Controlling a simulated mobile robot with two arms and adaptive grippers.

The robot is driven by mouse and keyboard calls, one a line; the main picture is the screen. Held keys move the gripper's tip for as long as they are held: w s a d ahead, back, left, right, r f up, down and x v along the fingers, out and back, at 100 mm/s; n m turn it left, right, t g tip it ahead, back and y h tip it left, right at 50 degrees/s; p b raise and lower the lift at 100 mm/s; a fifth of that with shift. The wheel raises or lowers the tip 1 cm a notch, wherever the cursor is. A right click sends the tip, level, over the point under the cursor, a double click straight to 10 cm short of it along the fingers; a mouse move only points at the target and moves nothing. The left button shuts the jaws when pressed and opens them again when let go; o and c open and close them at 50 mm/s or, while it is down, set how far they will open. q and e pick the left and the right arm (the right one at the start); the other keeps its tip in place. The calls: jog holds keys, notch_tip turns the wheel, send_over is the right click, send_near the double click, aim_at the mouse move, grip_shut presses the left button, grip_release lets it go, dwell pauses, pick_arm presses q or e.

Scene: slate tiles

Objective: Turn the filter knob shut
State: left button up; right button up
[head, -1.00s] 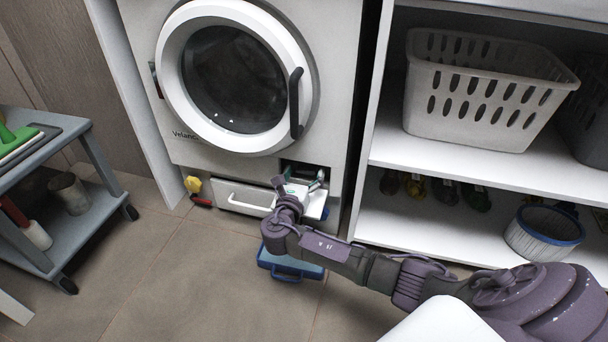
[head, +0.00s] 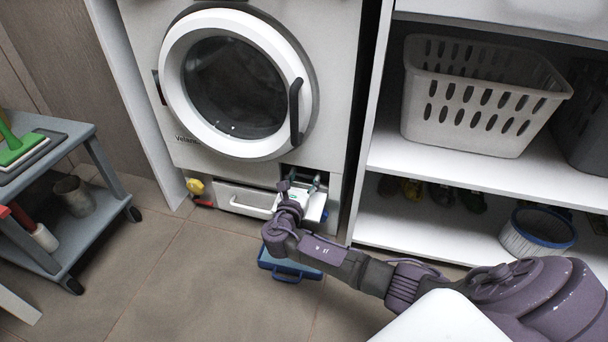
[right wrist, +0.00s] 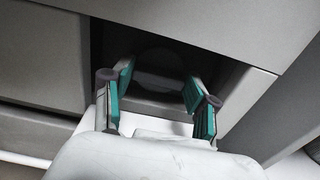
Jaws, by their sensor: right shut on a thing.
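The washing machine (head: 165,120) has an open recess (head: 310,172) low on its front, at the right. My right gripper (head: 302,184) reaches into this recess. In the right wrist view, its teal-padded fingers (right wrist: 158,84) stand either side of the dark round filter knob (right wrist: 158,62), which sits in the shadowed recess. The gripper is shut on the knob's raised grip. The knob is hidden in the head view, and its exact angle is hard to read. My left gripper is not in view.
A white drawer front (head: 236,196) is left of the recess, beside a yellow knob-like part (head: 195,186). A blue tray (head: 285,277) lies on the floor below my wrist. A shelf (head: 440,165) with a basket (head: 470,135) stands right, a cart (head: 95,212) left.

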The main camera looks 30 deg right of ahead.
jog(key=o, duration=1.2)
jog(key=shift+c, duration=0.2)
jog(key=v, duration=1.2)
